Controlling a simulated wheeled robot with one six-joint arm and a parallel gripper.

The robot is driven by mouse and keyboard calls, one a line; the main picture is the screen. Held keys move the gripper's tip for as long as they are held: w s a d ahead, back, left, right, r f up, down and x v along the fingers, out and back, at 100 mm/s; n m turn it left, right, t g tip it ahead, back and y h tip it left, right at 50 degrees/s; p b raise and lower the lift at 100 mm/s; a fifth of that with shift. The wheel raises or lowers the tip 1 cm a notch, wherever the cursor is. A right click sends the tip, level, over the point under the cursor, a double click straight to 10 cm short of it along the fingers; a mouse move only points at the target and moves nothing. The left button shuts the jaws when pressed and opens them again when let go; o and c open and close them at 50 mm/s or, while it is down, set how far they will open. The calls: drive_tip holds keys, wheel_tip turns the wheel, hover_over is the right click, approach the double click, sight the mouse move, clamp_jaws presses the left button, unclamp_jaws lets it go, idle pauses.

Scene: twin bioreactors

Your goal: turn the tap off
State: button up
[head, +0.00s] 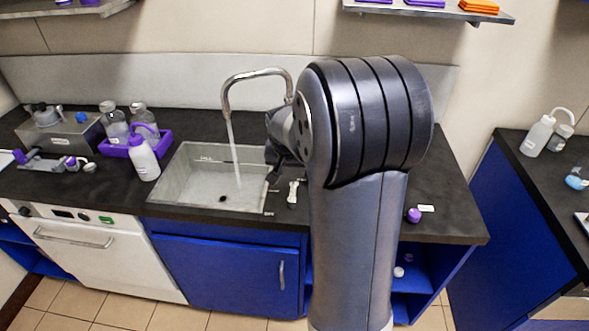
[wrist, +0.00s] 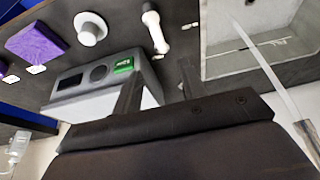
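The tap (head: 256,76) is a curved metal spout over the grey sink (head: 170,180), and a stream of water (head: 233,150) runs from it into the basin. The tap's base and any handle are hidden behind my arm in the head view. My gripper (head: 271,166) is low by the sink's right side, to the right of the stream. In the wrist view my gripper (wrist: 160,82) has its two fingers apart with nothing seen between them. The water stream (wrist: 268,70) and part of the spout (wrist: 309,140) show at that view's right side.
A device with a green display (wrist: 95,80) stands close beyond the fingers. A small white object (head: 292,192) lies right of the sink. A purple tray (head: 118,150) with bottles stands left of the sink. Shelves (head: 430,10) hang above.

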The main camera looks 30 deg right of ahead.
sight(294, 187)
drive_tip(key=p+x, duration=0.1)
drive_tip(key=x, duration=0.9)
drive_tip(key=shift+f, duration=0.3)
clamp_jaws()
